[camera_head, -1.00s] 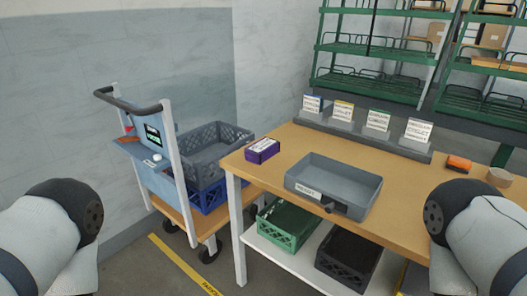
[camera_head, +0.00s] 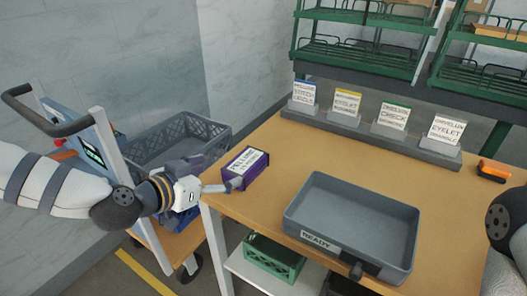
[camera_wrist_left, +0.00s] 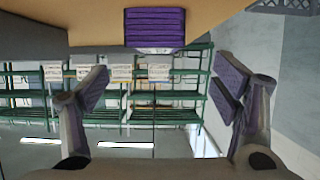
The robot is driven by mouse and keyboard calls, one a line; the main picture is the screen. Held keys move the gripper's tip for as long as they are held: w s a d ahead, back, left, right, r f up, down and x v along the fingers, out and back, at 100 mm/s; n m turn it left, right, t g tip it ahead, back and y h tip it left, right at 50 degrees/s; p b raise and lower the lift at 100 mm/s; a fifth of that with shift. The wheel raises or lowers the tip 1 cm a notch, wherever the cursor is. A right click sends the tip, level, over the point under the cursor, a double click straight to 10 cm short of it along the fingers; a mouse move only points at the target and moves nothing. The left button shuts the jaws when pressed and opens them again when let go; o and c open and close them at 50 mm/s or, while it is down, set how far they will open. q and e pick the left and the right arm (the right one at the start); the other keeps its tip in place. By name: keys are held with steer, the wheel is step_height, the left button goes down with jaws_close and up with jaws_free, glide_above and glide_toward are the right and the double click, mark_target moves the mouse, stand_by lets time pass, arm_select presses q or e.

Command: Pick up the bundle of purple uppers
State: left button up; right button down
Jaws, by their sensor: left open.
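The bundle of purple uppers (camera_head: 245,167) is a small purple block with a white label on top. It lies on the left end of the wooden table (camera_head: 310,160). In the left wrist view the bundle (camera_wrist_left: 155,28) shows as stacked purple layers at the top middle. My left gripper (camera_head: 220,174) is at the table's left edge, close beside the bundle. In the left wrist view the gripper (camera_wrist_left: 165,92) has its fingers spread wide, with nothing between them. I cannot tell whether a fingertip touches the bundle. My right gripper is out of view; only part of that arm shows.
A grey tray (camera_head: 352,225) labelled READY sits right of the bundle. Label cards (camera_head: 346,103) stand in a grey holder along the back. A cart with a grey crate (camera_head: 178,142) is at the left. An orange object (camera_head: 494,170) lies far right. Bare tabletop lies behind the bundle.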

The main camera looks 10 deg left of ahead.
mark_target(245, 162)
arm_select(q)
steer(key=x, duration=0.2)
steer(key=b+x, duration=0.1)
steer(key=x, duration=0.1)
steer(key=shift+w+d+f, duration=0.1)
steer(key=shift+d+f, duration=0.2)
steer(key=shift+d, duration=0.1)
steer(key=x, duration=0.2)
steer(key=b+x, duration=0.1)
steer(key=x, duration=0.3)
steer(key=shift+w+d+r, duration=0.1)
steer(key=shift+w+r, duration=0.15)
steer(key=shift+r, duration=0.1)
steer(key=shift+w, duration=0.2)
steer(key=shift+r, duration=0.15)
steer(key=shift+c, duration=0.2)
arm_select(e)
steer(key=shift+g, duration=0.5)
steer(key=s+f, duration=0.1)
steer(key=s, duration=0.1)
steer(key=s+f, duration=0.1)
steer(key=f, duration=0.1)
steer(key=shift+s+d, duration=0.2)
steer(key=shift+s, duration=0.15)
arm_select(q)
steer(key=c, duration=1.5)
steer(key=shift+o, duration=0.2)
